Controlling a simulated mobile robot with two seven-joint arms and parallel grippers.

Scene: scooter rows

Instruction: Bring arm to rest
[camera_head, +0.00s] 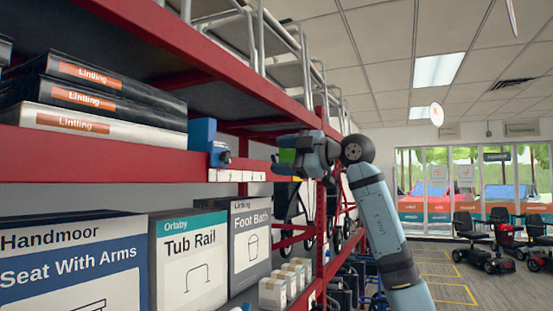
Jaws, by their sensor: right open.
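My right arm comes up from the bottom right, pale blue-grey with dark joints. Its right gripper (285,157) points left, in front of the red shelving (110,158), and is open. A small green patch (287,156) shows at its fingers; I cannot tell whether it is part of the gripper or a thing behind it. A blue block-like item (203,134) is at the shelf's front edge, left of the gripper and apart from it. My left gripper is not in view.
Black and white Lintling boxes (75,122) lie on the upper shelf. Seat With Arms (75,262), Tub Rail (190,262) and Foot Bath (250,240) boxes stand below. Scooters (483,245) stand far right. Open floor (450,275) lies right of my arm.

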